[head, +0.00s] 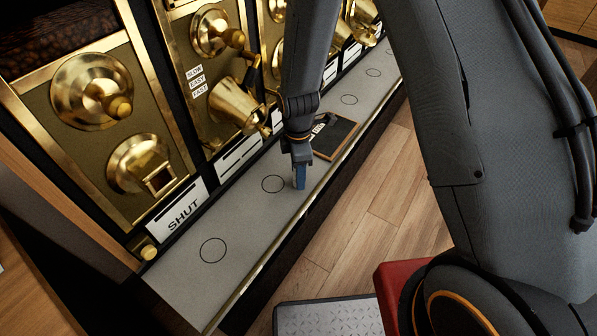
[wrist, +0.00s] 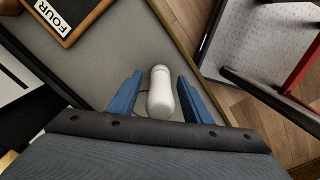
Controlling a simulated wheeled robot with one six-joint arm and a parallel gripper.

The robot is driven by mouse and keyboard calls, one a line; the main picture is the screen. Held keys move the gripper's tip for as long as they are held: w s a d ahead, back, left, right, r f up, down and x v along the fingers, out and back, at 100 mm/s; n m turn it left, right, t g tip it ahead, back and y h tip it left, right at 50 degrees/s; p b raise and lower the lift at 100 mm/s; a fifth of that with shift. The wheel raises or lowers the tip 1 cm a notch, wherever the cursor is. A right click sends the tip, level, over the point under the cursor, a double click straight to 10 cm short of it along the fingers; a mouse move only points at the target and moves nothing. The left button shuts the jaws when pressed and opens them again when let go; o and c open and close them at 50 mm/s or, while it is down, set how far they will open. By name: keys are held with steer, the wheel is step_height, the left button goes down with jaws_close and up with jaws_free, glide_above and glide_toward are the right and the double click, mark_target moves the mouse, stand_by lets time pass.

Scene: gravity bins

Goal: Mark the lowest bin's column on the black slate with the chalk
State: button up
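The black slate (head: 338,133) has a wooden frame and lies on the grey ledge, just beyond my gripper; my arm hides part of it. It also shows at the top left of the wrist view (wrist: 85,10), where a white label reads FOUR. My gripper (head: 299,180) points down low over the ledge. In the wrist view its blue fingers (wrist: 160,88) stand apart on either side of the white chalk (wrist: 160,95), with a narrow gap visible on each side. The chalk is not visible in the head view. Dark beans (head: 40,28) show behind one bin's front at top left.
Brass bin fronts with spouts (head: 238,105) line the left side, close to my arm. A SHUT card (head: 177,212) stands below the nearest one. The grey ledge (head: 180,275) has drawn circles and a brass front edge. Wooden floor lies to the right.

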steer(key=r, duration=0.3)
steer(key=r+b, duration=0.1)
steer(key=r, duration=0.2)
steer(key=shift+w+d+r, duration=0.15)
steer(key=shift+w+d, duration=0.05)
steer(key=shift+s+d+r, duration=0.1)
steer(key=shift+r, duration=0.75)
steer(key=s+d+r+m, duration=1.2)
steer(key=s+d+m, duration=0.2)
steer(key=m, duration=0.5)
steer(key=shift+s+d+r+m, duration=0.2)
steer(key=shift+s+m, duration=0.1)
steer(key=shift+s, duration=0.4)
